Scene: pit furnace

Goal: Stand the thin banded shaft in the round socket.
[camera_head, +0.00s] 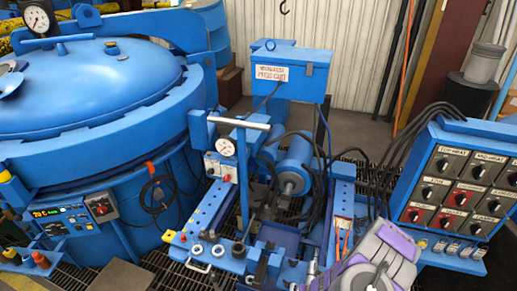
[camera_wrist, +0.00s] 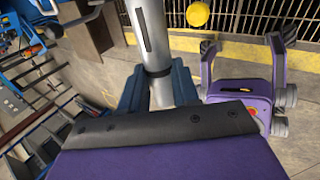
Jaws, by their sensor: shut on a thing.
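The shaft (camera_wrist: 148,30) is a grey metal cylinder with a dark slot and a ring-like band near my fingers. My gripper (camera_wrist: 158,92) is shut on it in the wrist view, with one blue finger on each side. The shaft runs up past the top edge of that view, so its far end is out of sight. In the head view my purple arm is at the lower right, and I cannot make out the held shaft there. A dark round fitting (camera_head: 238,249) on the blue bench may be the round socket; I cannot tell for sure.
Pale rings (camera_head: 197,250) lie on the blue bench beside a T-handled post (camera_head: 242,180). A large furnace lid (camera_head: 90,80) fills the left. A switch panel (camera_head: 460,185) stands at the right. Cables run behind the bench. The wrist view shows open floor (camera_wrist: 235,55).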

